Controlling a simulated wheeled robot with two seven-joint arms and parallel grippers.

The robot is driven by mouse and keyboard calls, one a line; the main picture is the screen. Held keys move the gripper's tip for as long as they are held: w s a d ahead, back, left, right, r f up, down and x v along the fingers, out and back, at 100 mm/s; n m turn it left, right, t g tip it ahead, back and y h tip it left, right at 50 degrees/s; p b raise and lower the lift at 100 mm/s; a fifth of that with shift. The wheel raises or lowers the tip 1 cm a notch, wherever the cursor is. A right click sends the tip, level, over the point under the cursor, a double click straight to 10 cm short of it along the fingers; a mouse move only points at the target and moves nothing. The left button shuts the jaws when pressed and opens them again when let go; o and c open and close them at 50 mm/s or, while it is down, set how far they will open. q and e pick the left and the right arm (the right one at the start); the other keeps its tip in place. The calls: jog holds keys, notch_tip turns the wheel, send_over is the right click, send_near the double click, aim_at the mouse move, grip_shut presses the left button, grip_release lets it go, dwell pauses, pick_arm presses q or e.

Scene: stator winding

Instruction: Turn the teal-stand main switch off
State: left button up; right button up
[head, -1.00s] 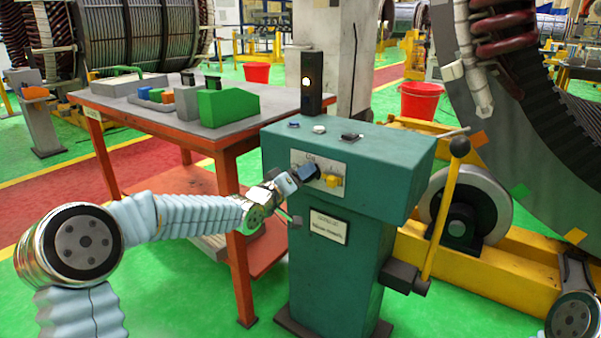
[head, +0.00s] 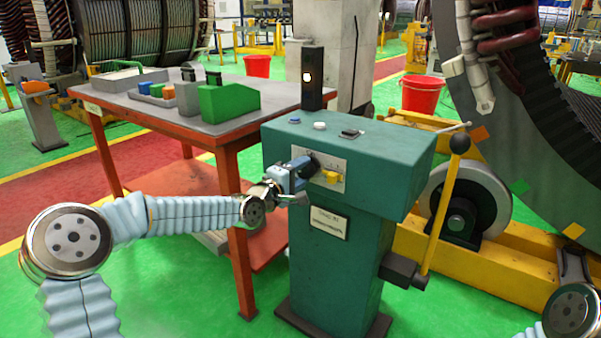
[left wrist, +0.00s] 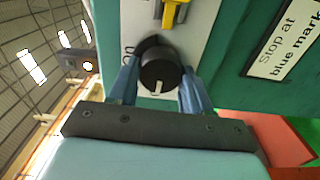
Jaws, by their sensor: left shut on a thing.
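The teal stand (head: 345,165) is in the middle of the head view. Its front plate (head: 322,157) carries a black round knob (left wrist: 160,75), the main switch, beside a yellow switch (head: 331,177). My left gripper (head: 297,172) is at the plate, its blue fingers shut on the knob's two sides. In the left wrist view the left gripper (left wrist: 158,88) shows the knob between its fingers, with a white pointer mark toward the palm. Part of "On" is readable beside the knob. My right gripper is out of view.
A lamp on the black post (head: 312,78) glows. A yellow lever with a black ball (head: 459,143) stands at the stand's right. An orange table (head: 215,135) with trays and blocks is behind my left arm. A label (left wrist: 285,40) reads "Stop at blue mark".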

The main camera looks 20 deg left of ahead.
pick_arm(q)
jog(key=shift+w+a+r+n, duration=0.1)
jog(key=shift+a+r+n, duration=0.1)
jog(key=shift+n, duration=0.1)
jog(key=o, duration=0.9)
jog(key=shift+o, duration=0.8)
jog(key=shift+d+f, duration=0.1)
jog(key=shift+f, duration=0.05)
